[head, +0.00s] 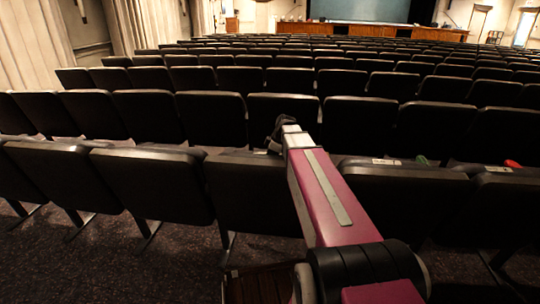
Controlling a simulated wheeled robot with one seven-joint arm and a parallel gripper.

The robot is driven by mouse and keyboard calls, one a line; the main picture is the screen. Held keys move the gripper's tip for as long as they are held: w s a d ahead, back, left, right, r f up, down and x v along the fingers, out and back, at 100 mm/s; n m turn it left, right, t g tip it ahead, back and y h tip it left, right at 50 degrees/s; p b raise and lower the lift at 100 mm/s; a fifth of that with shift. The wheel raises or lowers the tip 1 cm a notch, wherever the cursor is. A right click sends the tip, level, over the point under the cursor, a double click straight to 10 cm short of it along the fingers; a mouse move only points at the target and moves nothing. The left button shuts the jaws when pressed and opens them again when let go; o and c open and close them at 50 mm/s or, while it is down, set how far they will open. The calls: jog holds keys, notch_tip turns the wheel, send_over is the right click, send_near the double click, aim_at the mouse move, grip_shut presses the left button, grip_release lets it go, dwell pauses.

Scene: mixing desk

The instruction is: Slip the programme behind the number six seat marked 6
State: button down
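My gripper (274,134) is at the far end of my magenta arm, above the backs of the nearest seat row, near the middle of the picture. It is small and dark against the seats, so I cannot tell whether its fingers are open or shut or hold anything. Small pale labels sit on top of two nearest-row seat backs, one label (386,162) right of my arm and another label (498,169) farther right. Their numbers are too small to read, so I cannot pick out seat 6. I cannot make out a programme.
A green item (422,160) and a red item (513,164) show at the seat tops on the right. A slatted wooden thing (258,287) is at the bottom. Rows of dark seats (210,117) stretch ahead to a stage. Dark carpet (110,265) is open at front left.

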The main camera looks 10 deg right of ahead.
jog(key=c, duration=1.2)
grip_release()
notch_tip(320, 180, up, 18)
dwell(0.5)
